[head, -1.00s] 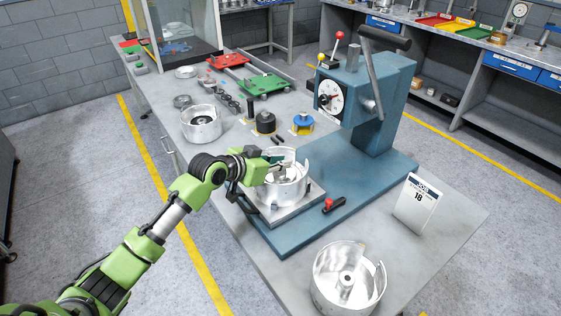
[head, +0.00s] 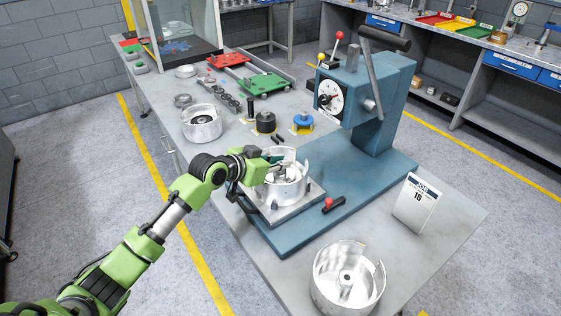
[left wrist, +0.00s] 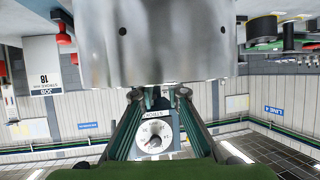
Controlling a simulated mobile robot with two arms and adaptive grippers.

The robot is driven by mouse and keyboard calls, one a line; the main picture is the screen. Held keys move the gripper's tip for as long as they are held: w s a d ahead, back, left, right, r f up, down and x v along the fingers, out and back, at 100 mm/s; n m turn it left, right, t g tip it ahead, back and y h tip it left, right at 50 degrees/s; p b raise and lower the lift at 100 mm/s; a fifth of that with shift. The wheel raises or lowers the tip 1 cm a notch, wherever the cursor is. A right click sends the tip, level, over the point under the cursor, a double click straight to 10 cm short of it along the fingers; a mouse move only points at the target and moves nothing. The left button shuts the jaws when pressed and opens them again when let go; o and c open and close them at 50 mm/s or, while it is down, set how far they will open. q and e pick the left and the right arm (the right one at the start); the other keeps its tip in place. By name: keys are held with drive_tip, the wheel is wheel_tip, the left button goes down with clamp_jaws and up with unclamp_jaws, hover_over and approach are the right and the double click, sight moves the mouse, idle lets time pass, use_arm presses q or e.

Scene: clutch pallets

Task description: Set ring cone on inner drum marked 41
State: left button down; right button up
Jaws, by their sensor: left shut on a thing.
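A silver drum (head: 283,190) with a cut-away rim stands on the square metal plate of the blue press. My left gripper (head: 276,166) reaches over its near rim from the left. It is shut on a pale metal part, mostly hidden; I cannot tell whether this is the ring cone. In the left wrist view, the fingers (left wrist: 157,95) are beside a large silver wall (left wrist: 150,45). Another silver drum (head: 201,124) stands at the back left, and one with a central hub (head: 326,292) at the front. I can read no 41. My right gripper is out of view.
The blue press (head: 385,100) with its dial and lever rises behind the plate. A job card (head: 416,204) marked 18 stands at right. A black part (head: 265,121) and a blue part (head: 303,122) lie behind.

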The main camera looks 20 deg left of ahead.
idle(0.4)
use_arm(q)
drive_tip(key=shift+f, duration=0.25)
idle(0.5)
drive_tip(key=c, duration=1.9)
unclamp_jaws()
wheel_tip(320, 180, up, 9)
drive_tip(key=p, duration=0.9)
drive_tip(key=shift+r, duration=0.1)
